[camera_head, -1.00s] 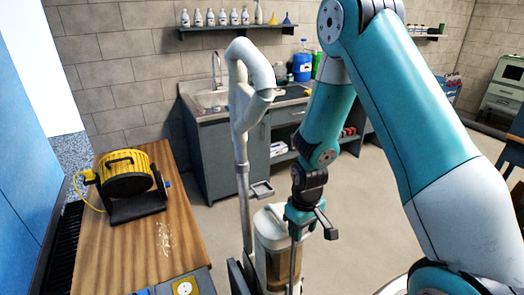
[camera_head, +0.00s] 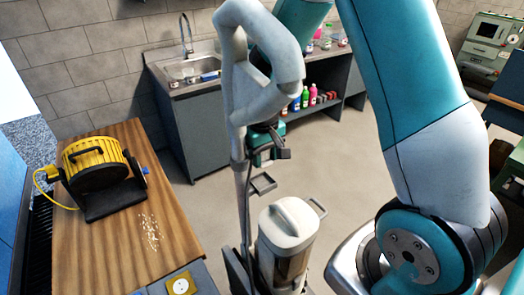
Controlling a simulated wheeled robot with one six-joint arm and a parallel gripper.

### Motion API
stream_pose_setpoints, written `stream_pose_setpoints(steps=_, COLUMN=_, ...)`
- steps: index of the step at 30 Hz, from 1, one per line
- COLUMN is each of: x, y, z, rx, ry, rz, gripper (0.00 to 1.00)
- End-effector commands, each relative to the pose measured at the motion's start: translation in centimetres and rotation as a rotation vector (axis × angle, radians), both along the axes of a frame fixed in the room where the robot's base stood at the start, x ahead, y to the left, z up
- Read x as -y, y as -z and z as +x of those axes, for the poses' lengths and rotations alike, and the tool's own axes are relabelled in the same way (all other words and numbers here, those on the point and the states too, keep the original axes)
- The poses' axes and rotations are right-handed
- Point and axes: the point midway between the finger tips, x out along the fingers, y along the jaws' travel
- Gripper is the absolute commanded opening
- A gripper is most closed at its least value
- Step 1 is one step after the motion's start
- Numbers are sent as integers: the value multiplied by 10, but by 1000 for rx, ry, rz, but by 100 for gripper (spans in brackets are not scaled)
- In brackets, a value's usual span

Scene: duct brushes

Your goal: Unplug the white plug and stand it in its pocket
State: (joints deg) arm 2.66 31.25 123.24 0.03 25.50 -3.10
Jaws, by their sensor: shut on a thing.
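My gripper (camera_head: 272,152) is partly behind the big pale bent hose of a floor machine. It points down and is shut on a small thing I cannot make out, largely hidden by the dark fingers. I cannot pick out the white plug clearly. A small grey open bracket (camera_head: 263,183) is on the machine's pole, shown just below my gripper with a gap between them; I cannot tell if it is the pocket. A yellow plate with a white round face (camera_head: 181,286) is at the bench's front end.
The floor machine's white-topped canister (camera_head: 291,224) stands below my gripper, with the hose (camera_head: 262,50) close to my arm. A yellow drum reel (camera_head: 95,160) is on the wooden bench (camera_head: 110,240). A sink counter (camera_head: 185,88) is behind.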

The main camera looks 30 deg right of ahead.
Motion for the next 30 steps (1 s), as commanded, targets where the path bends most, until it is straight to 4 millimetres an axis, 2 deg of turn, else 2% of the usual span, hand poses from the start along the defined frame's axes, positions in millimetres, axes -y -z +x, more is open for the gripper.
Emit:
stream_pose_setpoints(steps=8, x=7, y=8, z=-1, rx=2, ry=13, rz=2, gripper=0)
stream_pose_setpoints(steps=30, x=6, y=65, z=-1, rx=0, ry=11, rz=1, gripper=0)
